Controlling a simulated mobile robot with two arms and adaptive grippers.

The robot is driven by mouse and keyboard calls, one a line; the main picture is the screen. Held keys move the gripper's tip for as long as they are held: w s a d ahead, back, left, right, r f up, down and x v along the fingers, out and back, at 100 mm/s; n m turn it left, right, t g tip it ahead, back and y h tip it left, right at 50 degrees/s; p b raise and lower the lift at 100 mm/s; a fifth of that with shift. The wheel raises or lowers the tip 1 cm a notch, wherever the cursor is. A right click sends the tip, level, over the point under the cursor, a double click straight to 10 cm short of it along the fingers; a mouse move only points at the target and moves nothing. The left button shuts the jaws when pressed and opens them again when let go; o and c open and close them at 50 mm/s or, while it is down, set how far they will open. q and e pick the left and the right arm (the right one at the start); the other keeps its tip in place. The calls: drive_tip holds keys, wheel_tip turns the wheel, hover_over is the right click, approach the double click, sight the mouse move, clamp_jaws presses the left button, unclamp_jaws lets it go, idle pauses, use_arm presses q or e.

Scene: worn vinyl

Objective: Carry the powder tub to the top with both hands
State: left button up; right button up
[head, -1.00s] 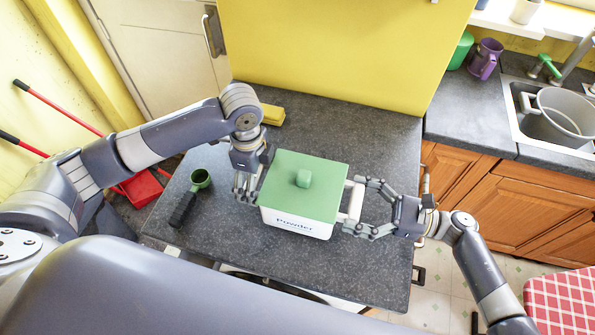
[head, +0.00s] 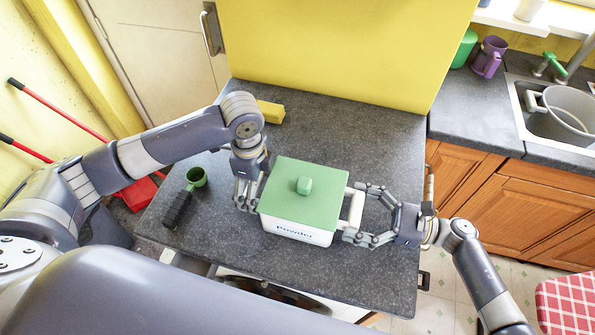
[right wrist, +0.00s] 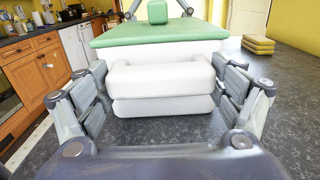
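The powder tub (head: 297,231) is a white box with a flat green lid (head: 320,205) and a green knob, standing level on the dark counter. Its white right handle (head: 355,208) shows in the head view and faces the camera in the right wrist view (right wrist: 162,80). My right gripper (head: 358,213) is open at the tub's right, its fingers on either side of that handle with small gaps. My left gripper (head: 248,194) points down at the tub's left side. Its fingertips and any handle there are partly hidden, so its grip is unclear.
A green cup-like scoop with a black handle (head: 177,210) lies on the counter (head: 220,245) left of the tub. A yellow sponge (head: 270,112) lies behind. A yellow panel (head: 340,50) rises at the counter's back. A sink with a grey pot (head: 565,118) is at right.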

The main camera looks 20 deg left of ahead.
use_arm(q)
drive_tip(key=shift+o, duration=0.2)
drive_tip(key=shift+a, duration=0.1)
use_arm(e)
drive_tip(key=shift+r, duration=0.15)
drive_tip(key=shift+d, duration=0.15)
use_arm(q)
wheel_tip(320, 180, up, 12)
use_arm(e)
drive_tip(key=d, duration=1.2)
idle(0.3)
